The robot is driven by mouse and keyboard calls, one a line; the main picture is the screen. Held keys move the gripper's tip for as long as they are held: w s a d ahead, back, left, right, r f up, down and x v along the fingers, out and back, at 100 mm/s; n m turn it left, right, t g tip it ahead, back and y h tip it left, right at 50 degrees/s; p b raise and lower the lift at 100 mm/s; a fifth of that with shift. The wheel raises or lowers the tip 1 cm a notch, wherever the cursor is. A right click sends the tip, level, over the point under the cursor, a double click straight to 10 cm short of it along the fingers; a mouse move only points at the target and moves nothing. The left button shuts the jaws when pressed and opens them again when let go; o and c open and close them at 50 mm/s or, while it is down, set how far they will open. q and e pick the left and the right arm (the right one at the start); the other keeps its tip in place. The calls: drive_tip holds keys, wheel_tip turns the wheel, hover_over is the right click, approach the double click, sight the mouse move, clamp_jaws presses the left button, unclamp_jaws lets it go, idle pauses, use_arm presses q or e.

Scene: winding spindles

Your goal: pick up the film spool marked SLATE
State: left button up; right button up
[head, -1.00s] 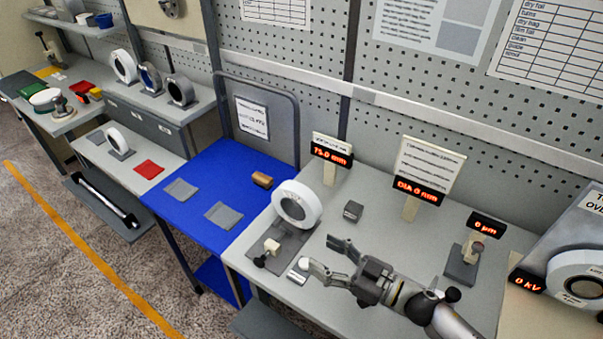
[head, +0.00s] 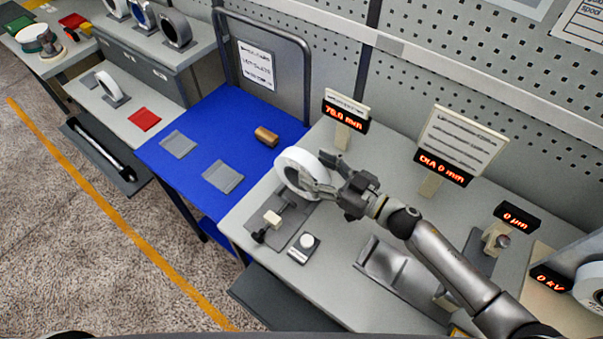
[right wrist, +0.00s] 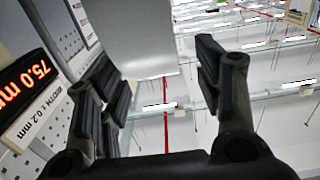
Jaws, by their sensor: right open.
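A white ring-shaped spool (head: 288,160) stands upright on a grey gauge stand (head: 290,215) on the light bench. I can read no SLATE mark on it. My right gripper (head: 322,173) is open at the spool's right side, one finger near its upper right edge and the other across its lower right face. In the right wrist view, a pale curved surface (right wrist: 130,35), apparently the spool's, lies ahead between the open fingers (right wrist: 160,85). I cannot tell whether the fingers touch it. More spools, including a grey one (head: 174,30), stand on the back-left shelf. My left gripper is not in view.
A display reading 75.0 mm (head: 345,112) stands behind the spool, and a DIA display (head: 443,168) to the right. A white-knobbed block (head: 304,247) sits in front.

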sight(291, 154)
drive_tip(key=x, duration=0.1)
drive_tip(key=b+x, duration=0.1)
drive_tip(key=x, duration=0.1)
drive_tip(key=b+x, duration=0.1)
drive_tip(key=shift+w+f, duration=0.25)
drive_tip(key=shift+f, duration=0.15)
drive_tip(key=shift+w+a, duration=0.2)
drive_tip(key=shift+a, duration=0.2)
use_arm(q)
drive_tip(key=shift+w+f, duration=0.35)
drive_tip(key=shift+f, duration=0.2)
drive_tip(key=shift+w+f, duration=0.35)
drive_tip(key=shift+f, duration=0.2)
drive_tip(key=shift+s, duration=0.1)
use_arm(e)
drive_tip(key=shift+d, duration=0.1)
drive_tip(key=shift+c, duration=0.3)
drive_tip(key=c, duration=0.5)
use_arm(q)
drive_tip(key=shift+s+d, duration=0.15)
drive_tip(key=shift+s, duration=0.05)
use_arm(e)
clamp_jaws()
drive_tip(key=shift+r, duration=0.15)
